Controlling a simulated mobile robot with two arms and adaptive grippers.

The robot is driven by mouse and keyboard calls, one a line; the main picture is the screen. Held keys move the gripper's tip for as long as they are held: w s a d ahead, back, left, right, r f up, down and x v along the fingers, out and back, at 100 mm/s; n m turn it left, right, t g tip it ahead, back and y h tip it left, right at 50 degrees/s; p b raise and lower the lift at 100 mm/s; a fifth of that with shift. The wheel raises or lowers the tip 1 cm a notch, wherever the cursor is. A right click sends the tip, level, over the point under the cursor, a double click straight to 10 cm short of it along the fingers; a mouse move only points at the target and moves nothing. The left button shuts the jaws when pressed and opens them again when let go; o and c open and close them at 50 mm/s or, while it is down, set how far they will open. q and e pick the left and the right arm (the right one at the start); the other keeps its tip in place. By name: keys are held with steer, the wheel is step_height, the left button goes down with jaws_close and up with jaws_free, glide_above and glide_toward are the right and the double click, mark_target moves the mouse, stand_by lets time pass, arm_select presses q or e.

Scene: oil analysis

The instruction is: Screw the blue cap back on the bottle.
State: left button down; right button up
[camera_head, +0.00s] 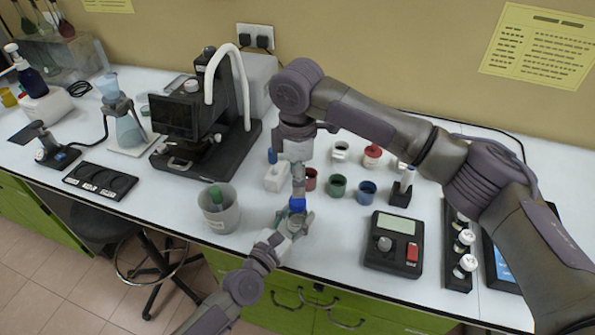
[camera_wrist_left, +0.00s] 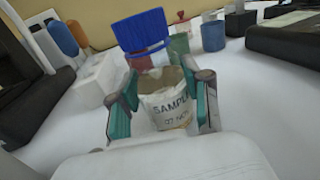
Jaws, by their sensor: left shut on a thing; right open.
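The bottle (camera_wrist_left: 168,103), with a white SAMPLE label, is held between the fingers of my left gripper (camera_wrist_left: 165,112) in the left wrist view. In the head view my left gripper (camera_head: 291,224) is shut on it near the front edge of the table. The blue cap (camera_wrist_left: 140,30) is at the bottle's top, above a clear part; it also shows in the head view (camera_head: 297,204). I cannot tell whether it is screwed down. My right gripper (camera_head: 298,187) is open and points down just above the cap. Its fingertips are hard to make out.
Red (camera_head: 309,181), green (camera_head: 337,186) and blue (camera_head: 366,191) cups stand behind and right of the bottle. A white block (camera_head: 278,177) is behind it. A grey bin (camera_head: 219,211) is at left, a black scale (camera_head: 393,245) at right. A microscope (camera_head: 205,125) stands at back left.

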mark_target(297, 200)
step_height(297, 200, down, 7)
stand_by(0.3)
jaws_close()
steer(key=shift+m, duration=0.9)
steer(key=shift+o, duration=0.3)
jaws_free()
